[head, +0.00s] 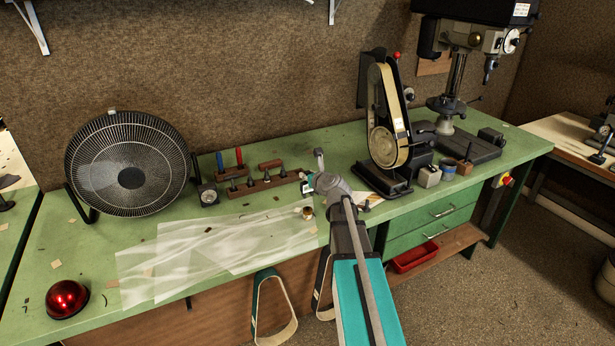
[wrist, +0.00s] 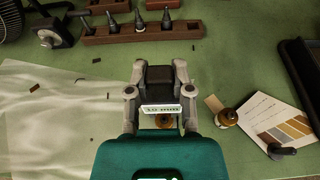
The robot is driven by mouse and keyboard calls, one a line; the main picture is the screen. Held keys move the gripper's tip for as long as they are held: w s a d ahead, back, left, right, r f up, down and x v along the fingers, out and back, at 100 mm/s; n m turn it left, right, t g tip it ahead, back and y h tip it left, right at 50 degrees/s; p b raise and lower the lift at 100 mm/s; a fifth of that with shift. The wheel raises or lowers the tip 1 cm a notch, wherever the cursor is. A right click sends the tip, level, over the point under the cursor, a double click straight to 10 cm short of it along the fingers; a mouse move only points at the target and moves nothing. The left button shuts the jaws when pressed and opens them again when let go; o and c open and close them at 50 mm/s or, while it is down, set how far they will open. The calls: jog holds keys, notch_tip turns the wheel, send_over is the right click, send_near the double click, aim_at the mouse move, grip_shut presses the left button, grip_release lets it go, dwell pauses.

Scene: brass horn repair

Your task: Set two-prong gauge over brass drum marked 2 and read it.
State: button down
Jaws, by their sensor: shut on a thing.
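My gripper (wrist: 159,82) is shut on a dark block with a pale display strip, which looks like the two-prong gauge (wrist: 160,108). In the head view my gripper (head: 318,184) is over the bench, with a pale end of the gauge (head: 307,188) showing beside it. The display's figures are too small to read, and its prongs are hidden. A brass drum (head: 306,212) stands just below the gauge; a brass part (wrist: 165,121) shows below the display, partly hidden. Another brass drum (wrist: 227,117) stands to the right by a card. I cannot read a number on either drum.
A swatch card (wrist: 274,118) lies at right with a small dark tool on it. Clear film (head: 200,255) covers the bench front. A wooden tool rack (wrist: 140,34), fan (head: 127,165) and belt sander (head: 385,125) stand behind. A red dome (head: 67,298) is at far left.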

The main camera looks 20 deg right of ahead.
aim_at(309, 190)
jog(key=shift+f, duration=0.2)
jog(key=shift+f+b, duration=1.75)
jog(key=shift+b, duration=0.15)
jog(key=shift+f+b, duration=1.05)
jog(key=shift+b, duration=0.05)
dwell(1.2)
jog(key=shift+r, duration=0.1)
dwell(0.8)
jog(key=shift+r+p, duration=2.45)
jog(key=shift+p, duration=0.1)
jog(key=shift+s, duration=0.1)
